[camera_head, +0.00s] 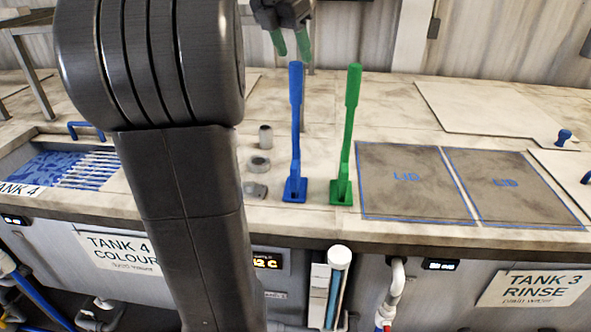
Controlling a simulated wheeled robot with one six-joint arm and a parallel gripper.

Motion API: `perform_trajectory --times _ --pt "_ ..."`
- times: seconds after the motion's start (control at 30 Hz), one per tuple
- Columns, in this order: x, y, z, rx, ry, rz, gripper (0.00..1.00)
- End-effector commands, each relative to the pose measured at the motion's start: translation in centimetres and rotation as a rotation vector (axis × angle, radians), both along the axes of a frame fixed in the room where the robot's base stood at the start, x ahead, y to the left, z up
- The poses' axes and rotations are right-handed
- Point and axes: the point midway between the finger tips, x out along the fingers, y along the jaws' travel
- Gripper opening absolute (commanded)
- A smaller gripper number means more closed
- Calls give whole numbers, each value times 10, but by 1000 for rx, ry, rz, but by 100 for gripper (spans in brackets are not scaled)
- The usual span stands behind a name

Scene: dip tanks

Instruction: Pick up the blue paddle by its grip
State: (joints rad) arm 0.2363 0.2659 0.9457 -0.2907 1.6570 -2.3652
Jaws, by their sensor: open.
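The blue paddle (296,120) stands upright in the camera_head view, its lower end in a blue foot on the worktop near the front edge. In the picture the fingers show just above the paddle's upper end. They do not appear to touch it, but how far apart they are in depth I cannot tell.
A green paddle (348,130) stands upright close on the right of the blue one. Small grey fittings (260,164) lie to the left. Two grey panels (408,212) outlined in blue lie to the right. Tank 4 (62,168) is at the left. A pale lid (470,105) is behind.

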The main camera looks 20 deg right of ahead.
Motion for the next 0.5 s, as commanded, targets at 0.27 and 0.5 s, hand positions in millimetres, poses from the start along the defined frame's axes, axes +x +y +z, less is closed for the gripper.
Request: perform_trajectory --times 0.27,0.5 --pt "4 -7 -21 0 2 -1 51" --pt "12 -15 -54 1 3 -2 51"
